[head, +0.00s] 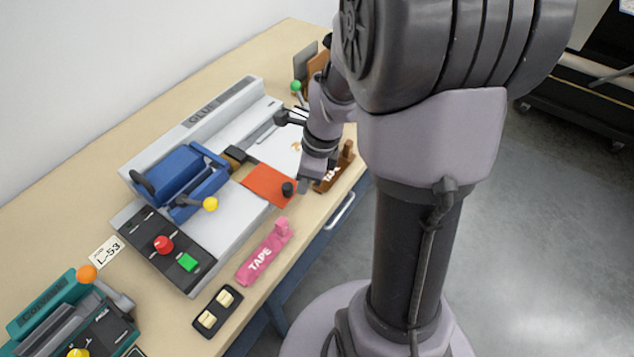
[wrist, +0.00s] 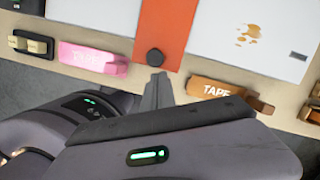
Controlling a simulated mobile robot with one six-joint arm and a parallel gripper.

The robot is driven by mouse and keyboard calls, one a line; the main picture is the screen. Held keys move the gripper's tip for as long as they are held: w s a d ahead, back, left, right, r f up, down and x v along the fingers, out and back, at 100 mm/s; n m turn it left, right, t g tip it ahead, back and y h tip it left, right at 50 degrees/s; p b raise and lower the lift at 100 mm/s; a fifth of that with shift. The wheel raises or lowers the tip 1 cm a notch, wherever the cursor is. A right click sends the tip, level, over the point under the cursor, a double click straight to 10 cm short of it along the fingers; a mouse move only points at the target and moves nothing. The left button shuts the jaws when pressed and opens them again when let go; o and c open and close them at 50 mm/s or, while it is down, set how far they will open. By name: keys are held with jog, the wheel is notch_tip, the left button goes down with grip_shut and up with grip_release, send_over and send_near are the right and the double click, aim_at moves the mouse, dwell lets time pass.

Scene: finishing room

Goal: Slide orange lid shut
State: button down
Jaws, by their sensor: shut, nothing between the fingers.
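The orange lid (head: 266,182) is a flat plate on the light bed of the machine marked GLUE (head: 208,113). It lies to the right of the blue carriage, with a black round knob (head: 288,189) near its front edge. In the wrist view the orange lid (wrist: 164,25) runs up out of the picture, and its knob (wrist: 155,57) shows whole. My gripper (wrist: 157,80) is shut and empty, just in front of the knob with its tips close to it. Whether they touch cannot be told. In the head view my gripper (head: 303,185) is beside the knob, partly hidden by my arm.
A pink tape dispenser (head: 264,252) and a brown tape dispenser (head: 336,170) stand along the table's front edge. A blue carriage with a yellow-knobbed lever (head: 210,204) is left of the lid. A brown stain (wrist: 249,34) marks the white surface to its right.

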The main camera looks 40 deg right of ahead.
jog(key=shift+w+a, duration=0.15)
jog(key=shift+w, duration=0.05)
jog(key=p, duration=0.4)
send_near(258, 171)
jog(key=x, duration=0.5)
jog(key=shift+w, duration=0.1)
